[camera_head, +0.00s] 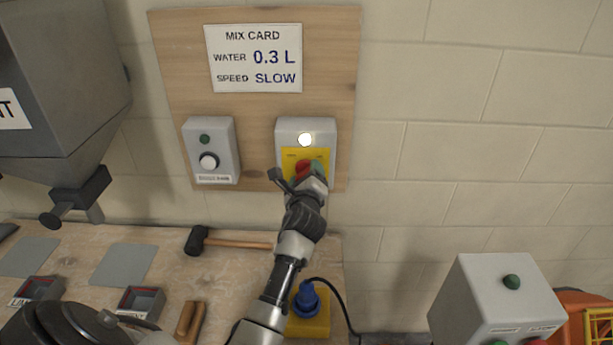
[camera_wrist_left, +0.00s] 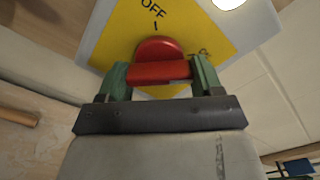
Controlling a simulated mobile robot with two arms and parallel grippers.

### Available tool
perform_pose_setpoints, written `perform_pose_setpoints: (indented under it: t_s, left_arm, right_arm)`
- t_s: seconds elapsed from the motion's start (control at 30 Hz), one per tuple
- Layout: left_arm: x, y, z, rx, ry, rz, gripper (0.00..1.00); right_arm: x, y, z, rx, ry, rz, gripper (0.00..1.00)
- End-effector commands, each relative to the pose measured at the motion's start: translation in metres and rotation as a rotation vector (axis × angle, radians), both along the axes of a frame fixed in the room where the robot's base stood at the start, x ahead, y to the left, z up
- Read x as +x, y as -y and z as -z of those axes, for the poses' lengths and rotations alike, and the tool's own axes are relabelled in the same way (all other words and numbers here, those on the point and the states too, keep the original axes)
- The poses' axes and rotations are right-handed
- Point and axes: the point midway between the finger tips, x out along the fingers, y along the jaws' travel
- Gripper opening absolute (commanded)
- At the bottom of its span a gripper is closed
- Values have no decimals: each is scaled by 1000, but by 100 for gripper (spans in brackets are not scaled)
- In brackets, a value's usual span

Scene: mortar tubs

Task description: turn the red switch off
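The red switch (camera_head: 302,167) sits on a yellow plate (camera_head: 320,155) on a grey box (camera_head: 284,133) fixed to the wooden wall board. The lamp (camera_head: 305,139) above it glows white. My left gripper (camera_head: 301,178) is at the switch and partly covers it. In the left wrist view the red switch (camera_wrist_left: 158,71) has its bar between the green fingertips of my left gripper (camera_wrist_left: 160,78), which appear to touch its ends. The word OFF (camera_wrist_left: 153,8) shows on the plate beyond the switch; another label at the right is hard to read. My right gripper is out of view.
Another grey box (camera_head: 211,150) with a white knob hangs left of the switch box. A mix card (camera_head: 255,58) is above. A hammer (camera_head: 230,241) and small trays lie on the bench. A grey control box (camera_head: 495,295) stands at lower right.

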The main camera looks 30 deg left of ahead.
Motion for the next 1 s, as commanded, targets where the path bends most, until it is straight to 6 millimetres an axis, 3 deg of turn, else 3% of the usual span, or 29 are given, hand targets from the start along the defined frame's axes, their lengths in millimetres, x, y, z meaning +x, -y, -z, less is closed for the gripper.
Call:
perform_pose_setpoints:
  t_s: [0.07,0.47,1.0]
  left_arm:
    - [0,0,0,0,0,0,42]
    - [0,0,1,-67,40,-1,42]
    - [0,1,0,-459,280,-1,42]
  right_arm:
    - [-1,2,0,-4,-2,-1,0]
    - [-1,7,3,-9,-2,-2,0]
    - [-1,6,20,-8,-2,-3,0]
